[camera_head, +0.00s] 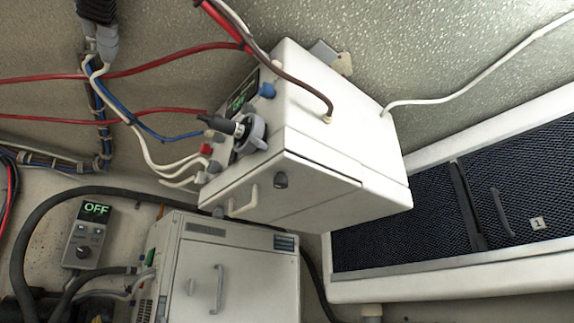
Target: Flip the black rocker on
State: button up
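A tilted white box (330,150) hangs on the wall in the middle of the view. Its narrow left face carries a small lit green display (241,98), a blue knob (267,90), a grey round knob (256,133), a red part (206,149) and a black protruding part (222,125). I see this face at a steep angle. I cannot tell which part, if any, is the black rocker or how it is set. My gripper is not in view.
A second white box (240,270) with a handle and a green part stands below. Left of it, a grey controller (88,235) reads OFF. Red cables (160,65), blue and white cables run across the left. A dark mesh panel (400,220) is at right.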

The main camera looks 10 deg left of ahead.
aim_at(233, 155)
jog(key=k+l+u, duration=0.1)
jog(key=u, duration=0.3)
jog(key=k+u, duration=0.15)
jog(key=u, duration=0.2)
